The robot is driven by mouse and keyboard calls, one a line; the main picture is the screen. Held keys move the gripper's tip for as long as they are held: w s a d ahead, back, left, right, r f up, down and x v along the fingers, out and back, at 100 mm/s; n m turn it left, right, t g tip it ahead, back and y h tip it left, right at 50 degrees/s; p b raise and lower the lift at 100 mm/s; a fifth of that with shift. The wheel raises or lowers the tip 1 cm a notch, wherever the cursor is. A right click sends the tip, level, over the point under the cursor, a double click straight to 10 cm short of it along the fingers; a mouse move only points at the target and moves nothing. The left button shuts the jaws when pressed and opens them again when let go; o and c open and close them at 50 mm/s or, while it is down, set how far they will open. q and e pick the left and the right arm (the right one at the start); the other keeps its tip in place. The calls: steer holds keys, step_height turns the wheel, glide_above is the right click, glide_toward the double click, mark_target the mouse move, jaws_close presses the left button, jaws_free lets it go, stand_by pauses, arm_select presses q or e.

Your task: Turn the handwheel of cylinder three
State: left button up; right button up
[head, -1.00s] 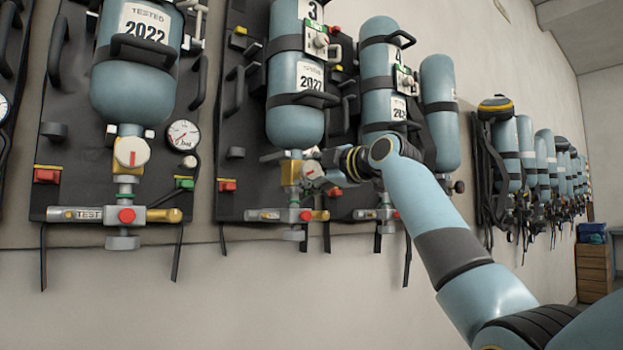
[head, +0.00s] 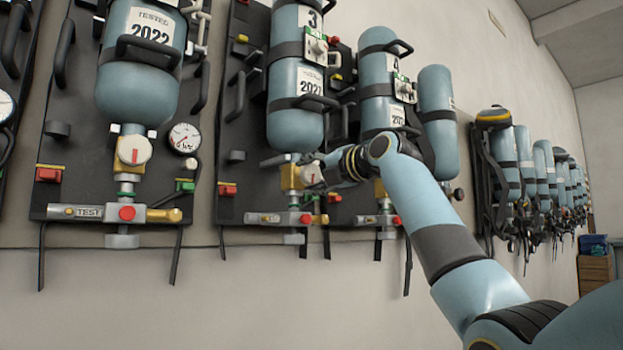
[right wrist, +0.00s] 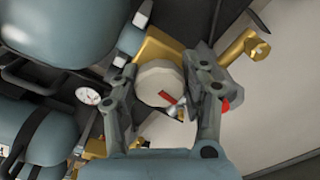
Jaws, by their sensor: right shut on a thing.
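Cylinder three (head: 295,95) is a light blue bottle strapped upright to a dark wall panel, with a "3" on its label. Below its neck is a brass valve (head: 290,178) with a round white handwheel (head: 309,175). My right gripper (head: 316,178) is at this handwheel, small and partly hidden by the wrist in the head view. In the right wrist view the handwheel (right wrist: 158,84), with a red mark, lies between the two fingers of my right gripper (right wrist: 163,95), which is shut on it. My left gripper is out of view.
Another cylinder (head: 138,75) with a white handwheel (head: 134,150) and a gauge (head: 184,138) hangs at left. Cylinder four (head: 381,80) hangs just right of cylinder three, behind my right arm. More sets line the wall to the right. The wall below the panels is bare.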

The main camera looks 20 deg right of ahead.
steer(key=shift+f+n, duration=0.15)
steer(key=shift+n, duration=0.85)
steer(key=o, duration=1.2)
steer(key=shift+c, duration=0.2)
steer(key=v, duration=1.2)
